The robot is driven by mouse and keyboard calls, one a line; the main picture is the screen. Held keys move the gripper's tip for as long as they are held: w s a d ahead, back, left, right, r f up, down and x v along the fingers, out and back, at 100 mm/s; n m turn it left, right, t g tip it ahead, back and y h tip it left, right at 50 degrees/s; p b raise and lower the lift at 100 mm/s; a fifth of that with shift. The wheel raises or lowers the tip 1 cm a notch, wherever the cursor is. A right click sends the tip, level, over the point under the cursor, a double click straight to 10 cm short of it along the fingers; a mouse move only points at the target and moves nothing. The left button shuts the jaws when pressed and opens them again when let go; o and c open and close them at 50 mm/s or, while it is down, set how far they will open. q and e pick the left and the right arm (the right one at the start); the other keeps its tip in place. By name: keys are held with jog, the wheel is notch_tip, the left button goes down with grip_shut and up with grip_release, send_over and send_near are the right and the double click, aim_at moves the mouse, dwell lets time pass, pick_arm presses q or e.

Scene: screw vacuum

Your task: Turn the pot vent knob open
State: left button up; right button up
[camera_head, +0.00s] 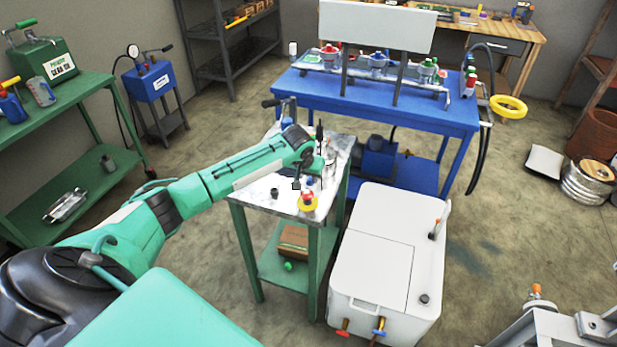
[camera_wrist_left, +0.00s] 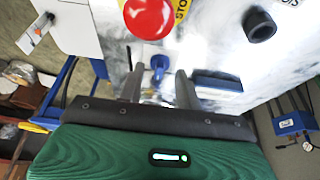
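In the left wrist view, a small blue knob (camera_wrist_left: 159,64) stands on the pale, streaked table top. My left gripper (camera_wrist_left: 159,78) is open, with one finger on each side of the knob. A gap shows on both sides, so the fingers look apart from it. In the head view my left gripper (camera_head: 305,184) is low over the small green-legged table (camera_head: 258,198), and the arm hides part of the top. No label on the blue knob can be read, and I cannot make out a pot for certain. My right gripper is not in view.
A red stop button (camera_wrist_left: 150,16) on a yellow plate is close beside the knob. A black round fitting (camera_wrist_left: 259,25) stands to the right. A white cabinet (camera_head: 385,262) adjoins the small table. A blue bench (camera_head: 435,112) with valves is behind.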

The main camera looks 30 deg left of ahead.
pick_arm(q)
jog(key=shift+w+f, duration=0.2)
jog(key=shift+f, duration=0.25)
jog(key=shift+w+a+f, duration=0.1)
jog(key=shift+f, duration=0.2)
jog(key=shift+c, duration=0.2)
jog(key=c, duration=0.7)
grip_shut()
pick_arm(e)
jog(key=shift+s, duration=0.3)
